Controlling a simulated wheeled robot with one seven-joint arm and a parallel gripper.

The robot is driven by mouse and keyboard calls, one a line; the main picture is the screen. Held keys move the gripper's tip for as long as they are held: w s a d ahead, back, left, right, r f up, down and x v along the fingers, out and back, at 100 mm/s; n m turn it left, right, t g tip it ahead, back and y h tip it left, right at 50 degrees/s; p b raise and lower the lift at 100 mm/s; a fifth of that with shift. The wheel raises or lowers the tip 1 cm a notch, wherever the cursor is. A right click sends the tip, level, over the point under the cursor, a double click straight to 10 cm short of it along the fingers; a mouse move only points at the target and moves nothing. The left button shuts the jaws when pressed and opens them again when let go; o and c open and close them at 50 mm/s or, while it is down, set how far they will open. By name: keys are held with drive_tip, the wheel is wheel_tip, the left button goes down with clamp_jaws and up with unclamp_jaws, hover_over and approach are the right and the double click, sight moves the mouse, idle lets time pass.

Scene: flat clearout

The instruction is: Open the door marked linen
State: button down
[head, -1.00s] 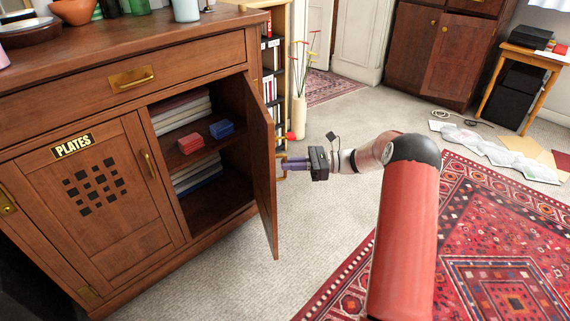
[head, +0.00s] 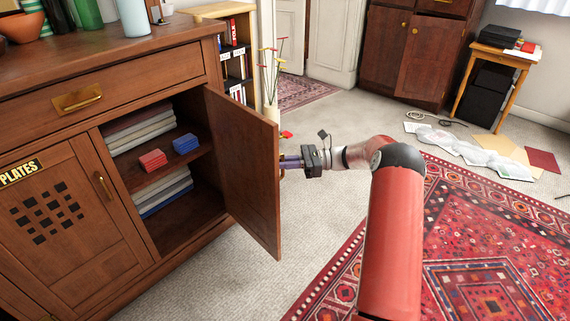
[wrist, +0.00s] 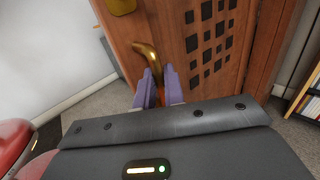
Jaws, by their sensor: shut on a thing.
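The right door (head: 243,165) of the wooden sideboard stands open, and I see its inner face. Its outer face, with a dark square pattern (wrist: 205,40), shows in the wrist view. A brass plate at the top edge there is cut off, so I cannot read its marking. My gripper (head: 284,161) is on the outer side of the door. In the wrist view my gripper (wrist: 158,82) has its purple fingers closed around the curved brass handle (wrist: 146,52). The door's edge hides the handle in the head view.
Inside the sideboard are stacked linens or books (head: 150,127), a red block (head: 152,160) and a blue block (head: 186,143). The left door, marked PLATES (head: 20,172), is shut. A bookcase (head: 235,65) and vase stand behind the open door. Carpet (head: 215,290) is clear in front.

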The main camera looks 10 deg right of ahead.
drive_tip(key=shift+w+a+r, duration=0.25)
drive_tip(key=shift+w+a, duration=0.05)
drive_tip(key=shift+a, duration=0.05)
drive_tip(key=c, duration=1.9)
unclamp_jaws()
drive_tip(key=o, duration=0.3)
drive_tip(key=shift+a+f, duration=0.15)
drive_tip(key=shift+a, duration=0.05)
drive_tip(key=shift+s+d+f, duration=0.15)
drive_tip(key=shift+d+f, duration=0.1)
drive_tip(key=d, duration=0.7)
drive_tip(key=shift+s+d+r+b, duration=0.2)
drive_tip(key=shift+s+d+b, duration=0.1)
drive_tip(key=shift+s+b, duration=0.1)
drive_tip(key=shift+d, duration=0.1)
